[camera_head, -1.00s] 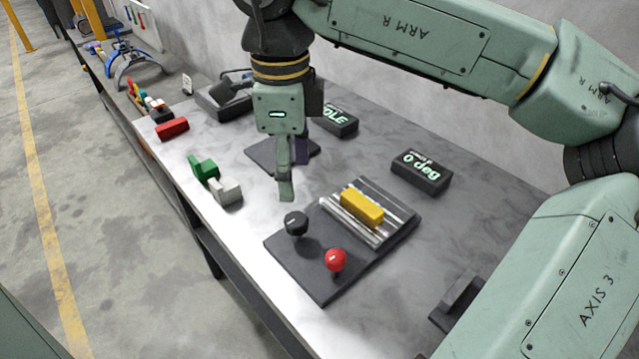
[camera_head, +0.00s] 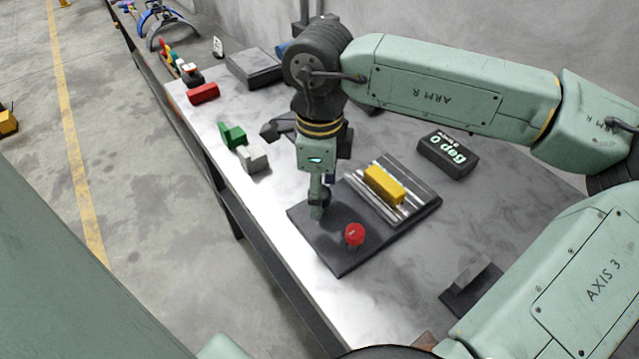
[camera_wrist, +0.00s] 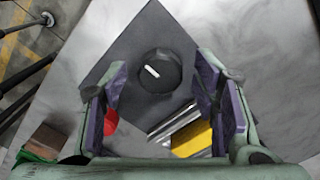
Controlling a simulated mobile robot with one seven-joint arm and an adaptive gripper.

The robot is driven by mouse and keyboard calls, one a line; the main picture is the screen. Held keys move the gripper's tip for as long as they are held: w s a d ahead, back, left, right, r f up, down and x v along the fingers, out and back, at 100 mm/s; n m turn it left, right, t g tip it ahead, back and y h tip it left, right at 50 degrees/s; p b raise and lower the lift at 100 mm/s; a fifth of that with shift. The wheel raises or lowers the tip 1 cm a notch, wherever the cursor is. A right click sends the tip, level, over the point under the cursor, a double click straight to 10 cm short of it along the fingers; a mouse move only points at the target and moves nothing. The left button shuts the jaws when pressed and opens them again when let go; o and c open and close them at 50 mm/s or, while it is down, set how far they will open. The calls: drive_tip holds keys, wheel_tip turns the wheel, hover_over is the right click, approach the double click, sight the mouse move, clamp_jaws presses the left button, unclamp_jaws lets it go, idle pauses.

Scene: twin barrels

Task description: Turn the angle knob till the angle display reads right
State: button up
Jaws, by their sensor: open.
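The black round knob (camera_wrist: 158,72) with a white pointer mark sits on a dark panel (camera_wrist: 135,35) in the wrist view. In the head view the knob (camera_head: 325,197) is mostly hidden by my gripper. My gripper (camera_head: 317,212) points down at it. In the wrist view my gripper (camera_wrist: 162,84) is open, with one finger to each side of the knob; contact cannot be told. The display box (camera_head: 447,155) reads "0 deg". A red knob (camera_head: 354,235) is on the same panel, right of my gripper.
A yellow block (camera_head: 384,185) lies on a ribbed silver plate (camera_head: 408,205) beside the knobs. Green (camera_head: 233,134), pale grey (camera_head: 254,159) and red blocks (camera_head: 203,93) lie along the left table edge. A dark bracket (camera_head: 470,290) stands at lower right.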

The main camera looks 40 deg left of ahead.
drive_tip(key=c, duration=1.2)
drive_tip(key=shift+n+b, duration=0.3)
drive_tip(key=shift+b, duration=0.1)
drive_tip(key=n+b, duration=0.2)
drive_tip(key=shift+f+n+b, duration=0.15)
drive_tip(key=shift+n+b, duration=0.2)
drive_tip(key=shift+n, duration=0.05)
drive_tip(key=n+b, duration=0.3)
drive_tip(key=n, duration=0.1)
drive_tip(key=shift+n, duration=0.3)
drive_tip(key=n+b, duration=0.1)
drive_tip(key=n, duration=0.3)
drive_tip(key=shift+b, duration=0.4)
drive_tip(key=shift+r+n+b, duration=0.2)
drive_tip(key=shift+n+b, duration=0.3)
drive_tip(key=shift+n, duration=1.3)
